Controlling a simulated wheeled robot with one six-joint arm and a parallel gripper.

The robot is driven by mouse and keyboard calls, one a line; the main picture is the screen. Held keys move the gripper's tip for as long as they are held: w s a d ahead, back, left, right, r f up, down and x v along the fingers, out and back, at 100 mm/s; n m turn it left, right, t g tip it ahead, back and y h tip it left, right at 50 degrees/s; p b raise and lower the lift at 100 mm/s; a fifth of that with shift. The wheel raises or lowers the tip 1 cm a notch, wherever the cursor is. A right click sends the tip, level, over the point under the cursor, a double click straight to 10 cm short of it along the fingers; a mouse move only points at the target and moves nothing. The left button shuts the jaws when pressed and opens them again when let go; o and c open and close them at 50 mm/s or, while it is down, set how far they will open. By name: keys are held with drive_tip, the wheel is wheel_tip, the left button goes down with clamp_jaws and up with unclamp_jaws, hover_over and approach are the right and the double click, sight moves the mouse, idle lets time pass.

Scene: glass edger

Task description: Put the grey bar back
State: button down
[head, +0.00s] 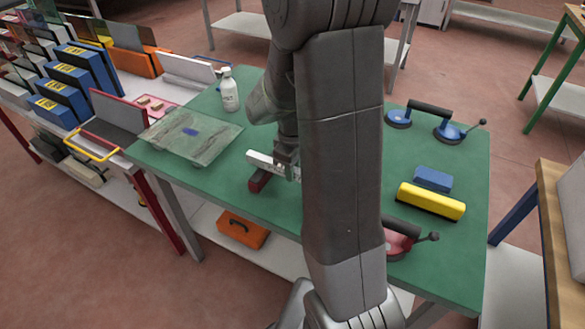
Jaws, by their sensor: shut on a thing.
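A light grey bar (260,160) is at the middle of the green table (220,195), with dark marks along its face. My gripper (286,172) is shut on the bar near its right end. My arm hides part of the gripper and what lies to its right. A dark red block (259,181) lies on the table just below the bar in the picture. I cannot tell whether the bar touches it.
A glass sheet (185,137) lies left of the bar, with a white bottle (229,90) behind. Right of my arm are a blue suction lifter (430,107), a blue block (433,179), a yellow block (430,201) and a partly hidden red suction lifter (398,243).

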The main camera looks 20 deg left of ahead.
drive_tip(key=shift+f+b, duration=0.4)
drive_tip(key=shift+f, duration=0.05)
drive_tip(key=c, duration=1.2)
unclamp_jaws()
wheel_tip(320, 180, up, 14)
drive_tip(key=shift+p, duration=0.4)
drive_tip(key=shift+f, duration=0.15)
wheel_tip(320, 180, down, 14)
drive_tip(key=shift+r+b, duration=0.2)
drive_tip(key=shift+b, duration=0.15)
drive_tip(key=shift+r, duration=0.1)
